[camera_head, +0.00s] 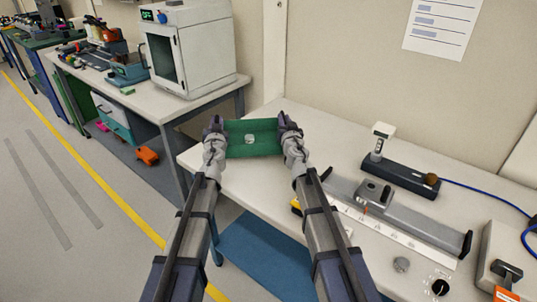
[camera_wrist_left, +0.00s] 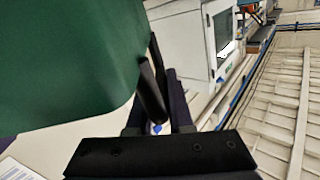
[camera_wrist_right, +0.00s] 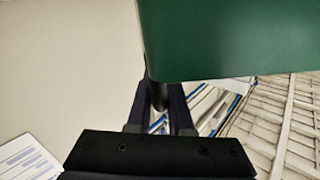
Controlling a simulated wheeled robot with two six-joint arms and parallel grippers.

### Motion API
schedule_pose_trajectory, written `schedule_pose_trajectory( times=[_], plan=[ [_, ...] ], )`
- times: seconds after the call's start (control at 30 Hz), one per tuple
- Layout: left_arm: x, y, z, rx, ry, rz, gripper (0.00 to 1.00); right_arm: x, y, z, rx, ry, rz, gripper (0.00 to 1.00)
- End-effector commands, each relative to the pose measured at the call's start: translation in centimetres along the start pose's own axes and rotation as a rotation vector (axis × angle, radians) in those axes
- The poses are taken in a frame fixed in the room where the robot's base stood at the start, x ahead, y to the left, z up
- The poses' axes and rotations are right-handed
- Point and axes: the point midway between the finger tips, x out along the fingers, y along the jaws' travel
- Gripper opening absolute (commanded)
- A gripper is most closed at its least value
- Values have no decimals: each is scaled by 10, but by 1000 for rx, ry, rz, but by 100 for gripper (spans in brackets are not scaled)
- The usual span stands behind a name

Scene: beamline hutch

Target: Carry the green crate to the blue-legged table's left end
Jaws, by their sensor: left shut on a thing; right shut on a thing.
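The green crate (camera_head: 264,149) is between my two grippers, over the left end of the near white-topped table (camera_head: 243,182). A small pale object (camera_head: 249,139) shows inside it. A blue leg (camera_head: 215,242) shows under the table's left end. My left gripper (camera_head: 214,125) is shut on the crate's left side, and my right gripper (camera_head: 288,123) is shut on its right side. The crate's green wall fills much of the left wrist view (camera_wrist_left: 65,60) and the right wrist view (camera_wrist_right: 235,40). I cannot tell whether its base touches the tabletop.
A grey rail (camera_head: 420,228), a dark-based instrument (camera_head: 400,178) and a blue cable (camera_head: 485,192) occupy the table's right part. Another bench (camera_head: 170,108) with a white cabinet (camera_head: 190,50) stands at left. An orange item (camera_head: 147,156) lies below that bench.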

Motion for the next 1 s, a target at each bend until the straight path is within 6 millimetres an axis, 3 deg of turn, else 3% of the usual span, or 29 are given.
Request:
schedule_pose_trajectory(
  times=[0.57, 1.0],
  plan=[
    [-1, 4, 3, 1, 1, 7, 0, 1, -2, 4, 2, -1, -5, 0],
    [-1, 8, 24, 1, 1, 7, 0, 1, 2, 26, 2, -1, -5, 0]
  ],
)
